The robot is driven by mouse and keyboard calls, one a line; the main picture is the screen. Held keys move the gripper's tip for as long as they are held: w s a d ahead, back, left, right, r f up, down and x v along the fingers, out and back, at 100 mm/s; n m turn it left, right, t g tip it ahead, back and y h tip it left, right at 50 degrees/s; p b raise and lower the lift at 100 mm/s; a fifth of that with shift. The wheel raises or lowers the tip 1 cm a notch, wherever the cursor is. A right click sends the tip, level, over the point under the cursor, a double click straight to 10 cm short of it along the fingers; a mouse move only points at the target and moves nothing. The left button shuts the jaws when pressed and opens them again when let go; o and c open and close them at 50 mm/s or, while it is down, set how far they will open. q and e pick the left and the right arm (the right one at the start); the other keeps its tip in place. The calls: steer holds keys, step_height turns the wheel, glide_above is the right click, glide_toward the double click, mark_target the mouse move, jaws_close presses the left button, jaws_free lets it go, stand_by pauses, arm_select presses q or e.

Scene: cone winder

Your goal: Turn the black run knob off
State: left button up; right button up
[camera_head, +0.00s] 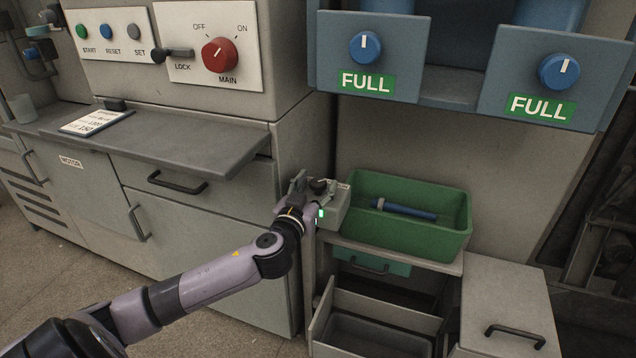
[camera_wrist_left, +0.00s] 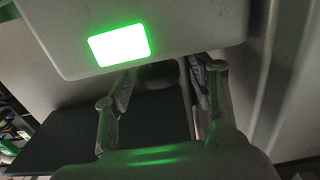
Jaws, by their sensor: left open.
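A small grey box (camera_head: 336,207) stands beside the green tray, with a lit green window on its side. The lit green window (camera_wrist_left: 119,46) is large in the left wrist view. A dark rounded knob (camera_wrist_left: 158,74) is below the box's edge in that view, between my finger pads; it looks like the black run knob. Its label and setting cannot be read. My left gripper (camera_head: 314,190) is open at the box, with its fingers on either side of the knob. Whether they touch it cannot be told. My right gripper is not in view.
A green tray (camera_head: 407,240) holding a blue tool (camera_head: 408,211) is just right of the box. A grey worktop (camera_head: 190,140) and drawer cabinet are left. A red MAIN knob (camera_head: 219,56) and two blue knobs marked FULL are above. An open drawer (camera_head: 375,335) is below.

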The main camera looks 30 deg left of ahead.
arm_select(q)
steer(key=shift+w+a, duration=0.15)
steer(key=shift+w, duration=0.55)
steer(key=c, duration=1.1)
